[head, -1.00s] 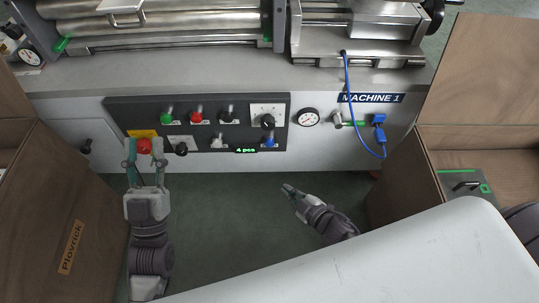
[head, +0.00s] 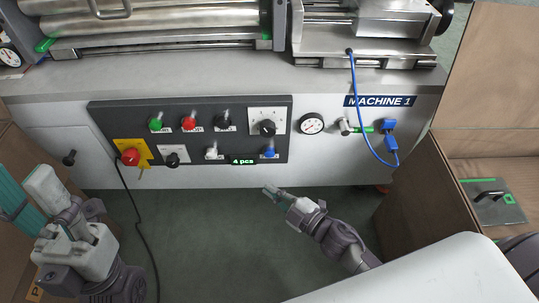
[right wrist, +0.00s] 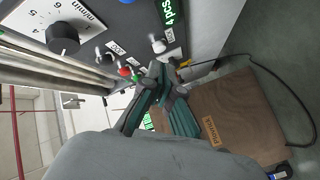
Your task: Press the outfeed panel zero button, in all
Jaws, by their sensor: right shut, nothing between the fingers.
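The dark control panel (head: 190,135) on the machine front carries a green button (head: 155,125), a red one (head: 188,124), a black one (head: 221,123), a white one (head: 211,153) and a blue one (head: 269,153). Their labels are too small to read surely, so I cannot tell which is zero. My right gripper (head: 270,191) is shut and empty, below the panel's lower right part and apart from it. In the right wrist view its fingers (right wrist: 156,84) appear near the white button (right wrist: 158,47). My left gripper (head: 20,203) is at the left edge, partly cut off, away from the panel.
A red mushroom button (head: 130,157) sits on a yellow plate, beside a black selector (head: 172,159). A dial (head: 267,127), a gauge (head: 311,124) and a blue cable (head: 365,128) are at the right. A black cable (head: 139,220) hangs at the left. Brown boxes flank the floor.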

